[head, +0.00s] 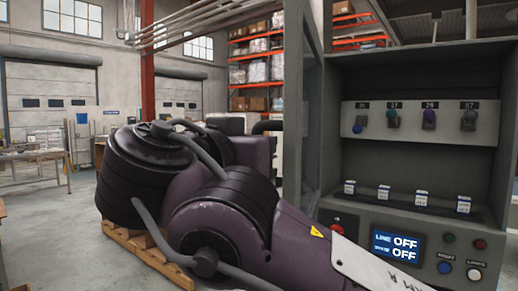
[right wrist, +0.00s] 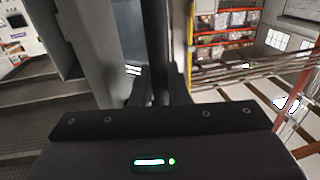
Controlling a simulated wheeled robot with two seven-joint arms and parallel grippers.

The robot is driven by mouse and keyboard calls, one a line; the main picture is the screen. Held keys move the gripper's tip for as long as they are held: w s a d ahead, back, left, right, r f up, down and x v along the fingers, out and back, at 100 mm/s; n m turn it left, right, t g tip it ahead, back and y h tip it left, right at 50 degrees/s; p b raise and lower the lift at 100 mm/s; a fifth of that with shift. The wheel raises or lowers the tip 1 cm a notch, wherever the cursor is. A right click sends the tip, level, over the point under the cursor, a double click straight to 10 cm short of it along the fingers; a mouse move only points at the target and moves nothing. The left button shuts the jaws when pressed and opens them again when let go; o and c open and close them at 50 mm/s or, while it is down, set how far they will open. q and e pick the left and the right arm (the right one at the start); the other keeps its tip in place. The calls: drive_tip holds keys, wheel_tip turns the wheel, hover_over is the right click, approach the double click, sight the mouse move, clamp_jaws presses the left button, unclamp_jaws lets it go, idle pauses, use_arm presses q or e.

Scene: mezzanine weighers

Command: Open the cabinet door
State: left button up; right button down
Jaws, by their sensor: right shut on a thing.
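The grey cabinet (head: 420,70) stands at the right of the head view, and its inside shows. Its grey door (head: 296,110) stands open at the cabinet's left side, seen nearly edge-on. A black bar (head: 268,127), which looks like the door handle, shows on the door's far left side, partly hidden by my arm. In the right wrist view my right gripper (right wrist: 158,88) is shut at the door's grey edge (right wrist: 155,40), apparently on the handle; the grip itself is mostly hidden. My left gripper is in neither view.
Inside the cabinet, several numbered knobs (head: 428,118) hang on a light panel, above several small boxes (head: 421,198) on a shelf. A display (head: 398,247) reading OFF and several buttons (head: 473,274) sit below. A pallet (head: 130,243) and racks (head: 256,60) stand behind.

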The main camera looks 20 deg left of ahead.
drive_tip(key=shift+d+r, duration=0.1)
drive_tip(key=c, duration=1.8)
unclamp_jaws()
drive_tip(key=shift+w, duration=0.15)
drive_tip(key=shift+o, duration=0.2)
drive_tip(key=w+d+y+p, duration=0.1)
drive_tip(key=w+d+p, duration=0.3)
drive_tip(key=d, duration=1)
drive_tip(key=w+d+n+y+p, duration=0.1)
drive_tip(key=w+d+p, duration=0.3)
drive_tip(key=d, duration=1.1)
drive_tip(key=w, duration=0.3)
drive_tip(key=shift+d+n, duration=0.3)
